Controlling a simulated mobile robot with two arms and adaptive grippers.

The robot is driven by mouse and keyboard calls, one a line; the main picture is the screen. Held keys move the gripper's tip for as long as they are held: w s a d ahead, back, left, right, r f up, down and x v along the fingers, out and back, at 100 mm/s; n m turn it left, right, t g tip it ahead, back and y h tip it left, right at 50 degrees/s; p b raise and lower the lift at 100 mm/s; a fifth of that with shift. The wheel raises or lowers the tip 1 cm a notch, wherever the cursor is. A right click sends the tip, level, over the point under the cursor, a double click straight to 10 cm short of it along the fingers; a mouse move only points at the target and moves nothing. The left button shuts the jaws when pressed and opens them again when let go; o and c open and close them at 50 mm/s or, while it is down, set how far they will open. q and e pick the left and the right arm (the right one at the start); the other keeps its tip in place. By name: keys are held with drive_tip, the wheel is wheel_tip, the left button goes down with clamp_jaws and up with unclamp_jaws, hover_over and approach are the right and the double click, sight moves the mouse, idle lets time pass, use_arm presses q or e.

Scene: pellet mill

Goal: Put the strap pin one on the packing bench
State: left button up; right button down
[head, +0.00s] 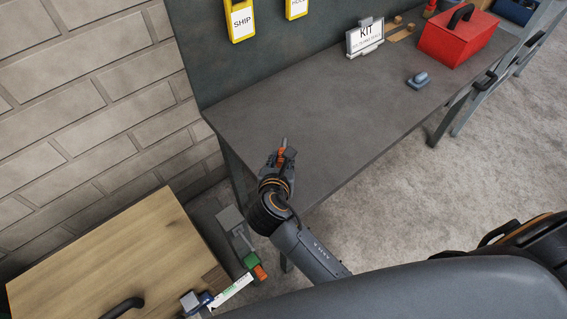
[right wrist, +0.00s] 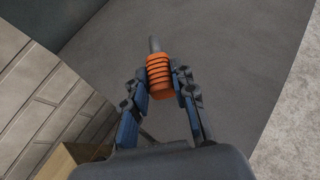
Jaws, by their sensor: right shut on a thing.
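The strap pin, with an orange ribbed grip and a grey metal tip, is in my right gripper in the head view (head: 281,153). It also shows in the right wrist view (right wrist: 159,76), with its grey tip pointing away from the gripper. My right gripper (head: 278,162) is shut on the orange grip, one finger on each side. It is over the left end of the dark grey packing bench (head: 325,125), near the front edge. I cannot tell whether the pin touches the bench top. My left gripper is not in view.
On the bench's far right stand a red toolbox (head: 458,38), a KIT sign (head: 365,37) and a small blue-grey object (head: 418,80). Yellow SHIP holder (head: 240,19) hangs behind. A wooden-topped cabinet (head: 115,265) stands lower left. The bench's middle is clear.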

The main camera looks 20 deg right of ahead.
drive_tip(key=shift+w+d+f, duration=0.25)
drive_tip(key=shift+w+f, duration=0.25)
drive_tip(key=shift+f, duration=0.05)
drive_tip(key=f, duration=0.3)
drive_tip(key=shift+w+d+f, duration=0.1)
drive_tip(key=shift+w+d, duration=0.05)
drive_tip(key=shift+d, duration=0.05)
drive_tip(key=shift+f, duration=0.2)
drive_tip(key=shift+f, duration=0.15)
drive_tip(key=c, duration=1.1)
unclamp_jaws()
